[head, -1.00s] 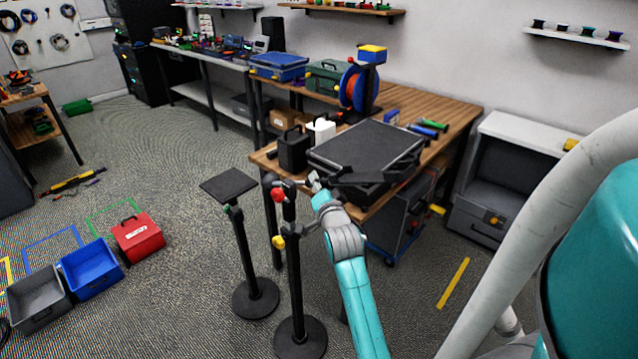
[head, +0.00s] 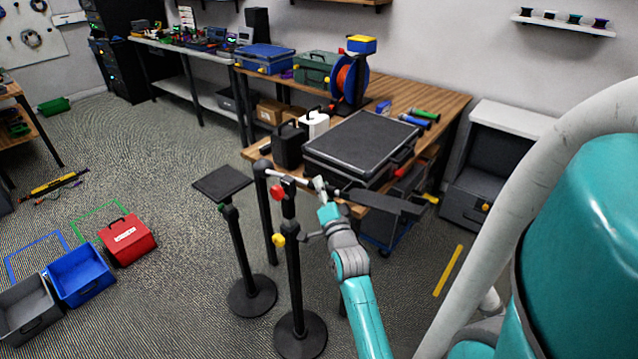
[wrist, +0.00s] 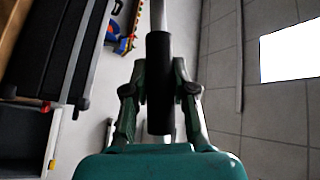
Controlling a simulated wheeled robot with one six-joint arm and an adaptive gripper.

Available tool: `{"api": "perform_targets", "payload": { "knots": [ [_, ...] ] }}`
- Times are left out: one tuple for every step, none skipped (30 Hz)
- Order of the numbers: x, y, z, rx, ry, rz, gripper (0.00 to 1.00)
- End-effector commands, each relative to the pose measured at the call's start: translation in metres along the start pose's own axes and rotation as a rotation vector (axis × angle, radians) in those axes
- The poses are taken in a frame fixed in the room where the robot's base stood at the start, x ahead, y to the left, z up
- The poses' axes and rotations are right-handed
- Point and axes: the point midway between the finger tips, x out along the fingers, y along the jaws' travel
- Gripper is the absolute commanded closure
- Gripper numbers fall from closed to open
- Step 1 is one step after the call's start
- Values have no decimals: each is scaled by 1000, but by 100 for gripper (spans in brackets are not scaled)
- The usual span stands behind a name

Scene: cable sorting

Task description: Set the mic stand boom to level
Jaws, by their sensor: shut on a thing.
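The mic stand (head: 293,265) stands upright on a round black base, with a red knob (head: 277,192) near its top and a yellow knob lower down. Its boom (head: 288,177) has a thin silver rod running right from the top of the post to my gripper (head: 319,184). A dark bar continues to the right past the gripper and slopes slightly down in the picture. In the wrist view my gripper (wrist: 160,95) is shut on the boom's black sleeve (wrist: 159,60), a finger on each side. I cannot tell if the boom is exactly level.
A black case (head: 362,145) lies on the wooden workbench (head: 400,92) right behind the boom. A second black stand with a square plate (head: 222,182) stands close to the left. Blue (head: 80,275), red and grey bins sit on the floor at left. Open carpet lies between.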

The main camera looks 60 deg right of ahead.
Motion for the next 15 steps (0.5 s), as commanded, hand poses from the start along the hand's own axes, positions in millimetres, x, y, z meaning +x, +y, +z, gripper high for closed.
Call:
{"api": "perform_targets", "payload": {
  "knots": [
    [-1, 5, 4, 15, 11, -12, 100],
    [-2, 6, 4, 24, 20, -23, 100],
    [-2, 8, 5, 37, 32, -37, 100],
    [-3, 9, 6, 47, 41, -47, 100],
    [-3, 10, 7, 56, 50, -57, 100],
    [-4, 12, 8, 69, 60, -70, 100],
    [-4, 13, 9, 76, 68, -78, 100],
    [-5, 14, 10, 83, 76, -87, 100],
    [-5, 15, 10, 91, 84, -96, 100],
    [-5, 16, 11, 97, 89, -101, 100],
    [-6, 16, 11, 101, 94, -106, 100],
    [-6, 17, 11, 106, 99, -111, 100],
    [-6, 18, 11, 108, 101, -113, 100],
    [-6, 18, 11, 110, 104, -115, 100],
    [-7, 18, 11, 111, 105, -117, 100]
  ]
}}
